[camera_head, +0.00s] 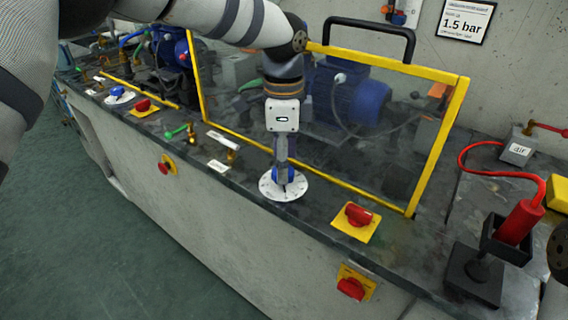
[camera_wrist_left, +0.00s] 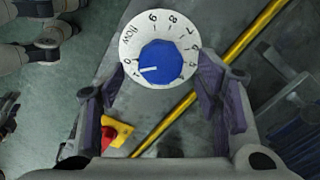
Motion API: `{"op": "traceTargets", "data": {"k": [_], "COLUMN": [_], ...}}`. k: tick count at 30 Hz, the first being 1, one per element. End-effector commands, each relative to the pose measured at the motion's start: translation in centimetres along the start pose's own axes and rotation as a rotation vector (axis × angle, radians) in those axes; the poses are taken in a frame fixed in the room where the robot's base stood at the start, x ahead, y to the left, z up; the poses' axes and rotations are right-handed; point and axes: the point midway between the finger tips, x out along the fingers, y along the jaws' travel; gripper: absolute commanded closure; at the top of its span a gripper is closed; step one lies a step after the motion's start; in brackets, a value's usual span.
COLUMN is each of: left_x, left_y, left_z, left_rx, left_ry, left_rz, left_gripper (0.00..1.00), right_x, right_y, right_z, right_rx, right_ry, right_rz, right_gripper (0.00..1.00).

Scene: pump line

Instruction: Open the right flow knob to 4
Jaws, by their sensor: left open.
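The right flow knob (camera_head: 284,175) is blue and sits on a white round dial (camera_head: 270,190) on the bench top, in front of the yellow-framed guard. In the left wrist view the blue knob (camera_wrist_left: 162,62) faces me, and its white pointer line points left, toward the low end near 0 and 1. The dial (camera_wrist_left: 131,45) reads "flow" with numbers around its rim. My left gripper (camera_head: 284,160) points down over the knob. In the wrist view its fingers (camera_wrist_left: 160,72) are apart, one on each side of the knob; contact cannot be told.
A yellow-framed clear guard (camera_head: 440,140) with a black handle stands behind the dial. A red switch on a yellow plate (camera_head: 357,218) is to the right. Another blue knob (camera_head: 117,92) is far left. A red tool in a black holder (camera_head: 518,222) stands right. A sign reads 1.5 bar (camera_head: 464,22).

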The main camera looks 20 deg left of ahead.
Motion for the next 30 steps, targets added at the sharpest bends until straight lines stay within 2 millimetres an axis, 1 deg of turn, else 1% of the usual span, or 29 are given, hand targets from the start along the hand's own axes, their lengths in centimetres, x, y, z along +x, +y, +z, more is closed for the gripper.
{"op": "traceTargets", "data": {"k": [1, 4, 12, 13, 14, 15, 17, 18, 19, 26, 30], "left_x": [0.7, 1.5, 1.8, 1.8, 1.8, 1.8, 1.8, 1.8, 1.8, 1.8, 1.7], "left_y": [0.0, 0.0, 0.0, 0.0, 0.0, 0.0, 0.0, 0.0, 0.0, 0.0, 0.0], "left_z": [0.0, 0.0, 0.0, 0.0, 0.0, 0.0, 0.0, 0.0, 0.0, 0.0, 0.0], "left_rx": [0.0, 0.0, -0.001, -0.001, -0.001, -0.001, -0.001, -0.001, -0.001, -0.011, -0.051], "left_ry": [-0.001, 0.0, 0.0, 0.0, 0.0, 0.0, 0.0, 0.0, 0.0, 0.0, -0.001], "left_rz": [0.001, -0.001, -0.001, -0.001, -0.001, -0.001, -0.001, -0.001, -0.001, -0.002, -0.002], "left_gripper": [0.42, 0.42, 0.42, 0.46, 0.53, 0.62, 0.76, 0.85, 0.9, 0.9, 0.9], "right_x": [0.0, -0.1, -0.1, -0.1, -0.1, -0.1, -0.1, -0.1, -0.1, -0.1, -0.3], "right_y": [0.0, 0.0, 0.0, 0.0, 0.0, 0.0, 0.0, 0.0, 0.0, 0.0, 0.0], "right_z": [0.0, 0.0, -0.1, -0.1, -0.1, -0.1, -0.1, -0.1, -0.1, -0.1, -0.2], "right_rx": [0.0, 0.0, 0.0, 0.0, 0.0, 0.0, 0.0, 0.0, 0.0, 0.0, 0.0], "right_ry": [0.001, 0.002, 0.002, 0.002, 0.002, 0.002, 0.002, 0.002, 0.002, 0.003, 0.01], "right_rz": [0.0, 0.0, 0.0, 0.0, 0.0, 0.0, 0.0, 0.0, 0.0, 0.0, -0.001], "right_gripper": [0.6, 0.6, 0.6, 0.6, 0.6, 0.6, 0.6, 0.6, 0.6, 0.6, 0.6]}}
